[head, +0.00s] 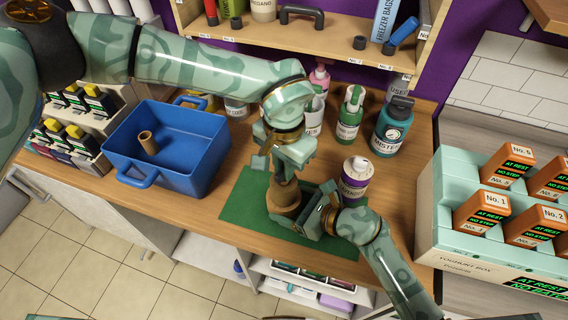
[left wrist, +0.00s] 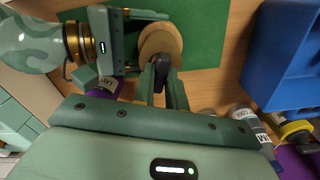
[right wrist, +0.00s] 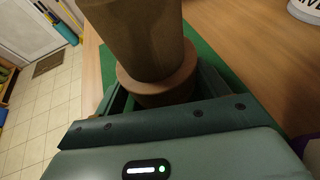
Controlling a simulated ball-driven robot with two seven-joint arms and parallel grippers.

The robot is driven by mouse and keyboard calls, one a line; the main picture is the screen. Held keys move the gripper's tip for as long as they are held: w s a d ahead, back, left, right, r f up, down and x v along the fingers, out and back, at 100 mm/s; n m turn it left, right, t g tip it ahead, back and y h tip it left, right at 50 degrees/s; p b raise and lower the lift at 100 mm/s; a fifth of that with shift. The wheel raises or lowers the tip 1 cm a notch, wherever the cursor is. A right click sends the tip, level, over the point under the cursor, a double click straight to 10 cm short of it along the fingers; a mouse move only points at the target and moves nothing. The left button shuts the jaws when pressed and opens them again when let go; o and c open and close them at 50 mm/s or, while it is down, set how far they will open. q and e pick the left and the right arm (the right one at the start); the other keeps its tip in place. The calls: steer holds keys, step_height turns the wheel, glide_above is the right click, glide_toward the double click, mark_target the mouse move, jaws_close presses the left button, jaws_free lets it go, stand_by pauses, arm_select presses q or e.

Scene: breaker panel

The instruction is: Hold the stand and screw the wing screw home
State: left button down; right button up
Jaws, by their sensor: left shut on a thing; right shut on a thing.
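The brown round stand (head: 284,203) stands upright on the green mat (head: 236,207). My right gripper (head: 305,212) is shut on the stand from the right, low down. In the right wrist view the stand's column and collar (right wrist: 155,88) sit between its fingers. My left gripper (head: 284,172) is above the stand, pointing down. In the left wrist view it is shut on the dark wing screw (left wrist: 161,68), over the stand's round top (left wrist: 152,42). The left gripper hides the screw in the head view. How deep the screw sits cannot be told.
A blue crate (head: 196,153) holding a brown tube (head: 148,143) is at the left. A purple bottle (head: 355,180) stands close behind my right gripper. Green (head: 349,115) and teal (head: 393,128) bottles are farther back. A mint box with orange units (head: 483,212) is at the right.

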arm_select(q)
steer(key=shift+a+f+m, duration=0.1)
steer(key=shift+m, duration=0.3)
arm_select(e)
steer(key=shift+a, duration=0.1)
arm_select(q)
steer(key=c, duration=1.3)
jaws_free()
steer(key=shift+c, duration=0.2)
step_height(320, 180, up, 12)
arm_select(e)
steer(key=o, duration=1.2)
steer(key=shift+c, duration=0.2)
